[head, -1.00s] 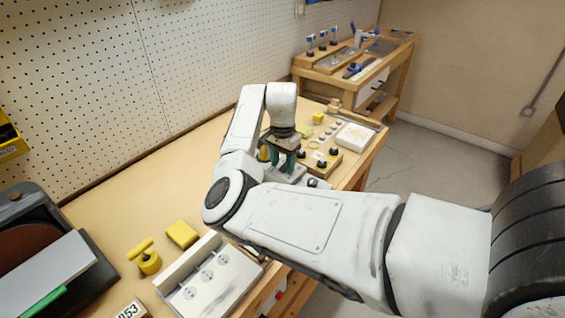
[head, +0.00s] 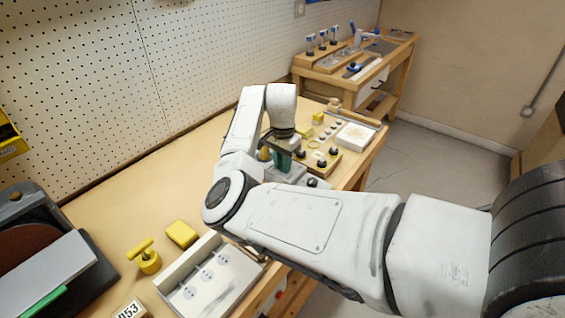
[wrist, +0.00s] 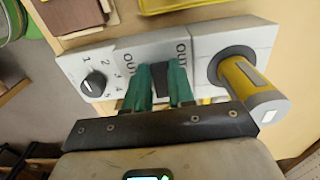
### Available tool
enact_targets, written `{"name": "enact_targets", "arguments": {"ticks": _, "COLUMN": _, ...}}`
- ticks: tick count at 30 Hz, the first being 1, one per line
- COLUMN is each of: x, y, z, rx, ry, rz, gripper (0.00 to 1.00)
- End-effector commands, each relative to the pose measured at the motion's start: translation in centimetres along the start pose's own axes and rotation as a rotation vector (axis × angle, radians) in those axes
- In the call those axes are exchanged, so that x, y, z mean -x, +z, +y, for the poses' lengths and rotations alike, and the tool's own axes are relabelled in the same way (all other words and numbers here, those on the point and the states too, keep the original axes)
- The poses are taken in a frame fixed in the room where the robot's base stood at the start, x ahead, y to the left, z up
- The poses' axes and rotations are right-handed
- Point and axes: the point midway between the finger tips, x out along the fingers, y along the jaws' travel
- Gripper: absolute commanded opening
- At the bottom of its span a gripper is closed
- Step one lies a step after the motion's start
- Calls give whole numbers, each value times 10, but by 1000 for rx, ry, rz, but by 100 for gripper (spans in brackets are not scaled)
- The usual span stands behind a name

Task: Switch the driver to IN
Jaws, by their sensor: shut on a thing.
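The driver is a pale grey unit (wrist: 208,42) on the bench, with a dark switch (wrist: 162,72) in its middle panel. Lettering beside the switch reads like OUT, partly hidden by my fingers; I cannot see an IN mark. My gripper (wrist: 160,84) has its two green fingers closed on the sides of the switch. In the head view my gripper (head: 283,160) is down at the unit, and my arm hides much of it.
A numbered knob (wrist: 95,83) is left of the switch, and a yellow-and-grey cylinder (wrist: 250,88) sticks out at right. A yellow block (head: 181,234), a yellow T-handled piece (head: 147,257) and a white tray (head: 356,136) are on the bench.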

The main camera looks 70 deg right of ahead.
Motion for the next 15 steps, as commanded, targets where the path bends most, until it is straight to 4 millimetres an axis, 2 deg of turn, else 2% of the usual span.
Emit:
{"name": "enact_targets", "arguments": {"ticks": 5, "x": 4, "y": -4, "z": 1, "rx": -3, "ry": 1, "rz": -68, "gripper": 0}}
{"name": "enact_targets", "arguments": {"ticks": 15, "x": 2, "y": -12, "z": 0, "rx": -2, "ry": -1, "rz": -338, "gripper": 0}}
